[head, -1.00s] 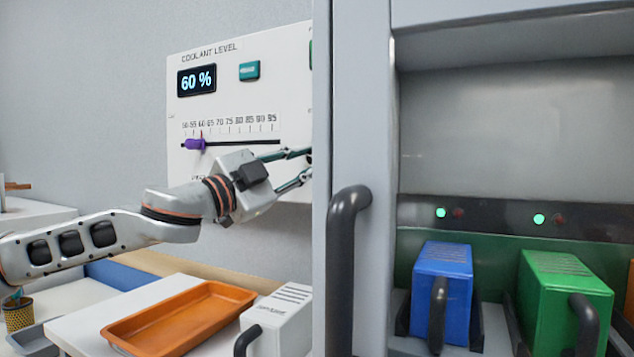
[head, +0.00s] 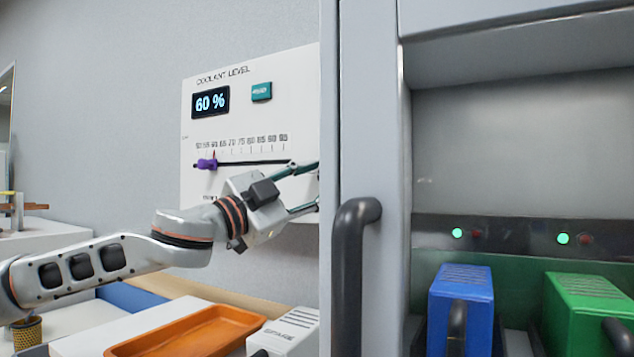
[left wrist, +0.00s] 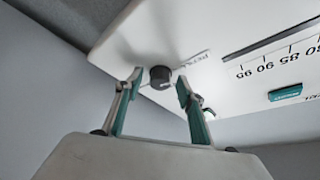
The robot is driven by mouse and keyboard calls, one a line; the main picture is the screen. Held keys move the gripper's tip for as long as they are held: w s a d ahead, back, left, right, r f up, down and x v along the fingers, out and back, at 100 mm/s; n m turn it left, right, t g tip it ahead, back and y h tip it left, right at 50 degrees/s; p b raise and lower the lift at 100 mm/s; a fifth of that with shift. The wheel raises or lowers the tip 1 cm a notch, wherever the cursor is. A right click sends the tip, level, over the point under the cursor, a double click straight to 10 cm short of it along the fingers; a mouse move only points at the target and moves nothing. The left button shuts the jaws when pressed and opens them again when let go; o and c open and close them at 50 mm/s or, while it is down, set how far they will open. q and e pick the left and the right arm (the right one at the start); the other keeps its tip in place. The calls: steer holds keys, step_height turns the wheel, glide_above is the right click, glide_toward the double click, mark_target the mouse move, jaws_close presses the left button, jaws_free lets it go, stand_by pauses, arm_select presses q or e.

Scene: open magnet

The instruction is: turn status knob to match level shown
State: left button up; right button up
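A white coolant panel (head: 300,120) hangs on the wall. Its dark display (head: 210,102) reads 60 %. A purple slider (head: 206,164) sits near the 60 mark of the scale. The round dark knob (left wrist: 160,77) is on the panel near its edge in the left wrist view; it is hidden in the head view. My left gripper (head: 313,187) is open, its fingertips partly hidden by the cabinet edge. In the left wrist view the open fingers (left wrist: 159,80) appear on either side of the knob, with gaps; I cannot tell their depth. My right gripper is not in view.
A grey cabinet post with a black handle (head: 350,250) stands right of the panel. Blue (head: 455,285) and green (head: 592,290) modules sit in the cabinet under green lights. An orange tray (head: 190,335) and a white module (head: 285,330) are below. A teal button (head: 262,91) is on the panel.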

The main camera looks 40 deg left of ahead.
arm_select(q)
steer(key=v, duration=1.2)
steer(key=shift+a+r, duration=0.1)
stand_by(0.4)
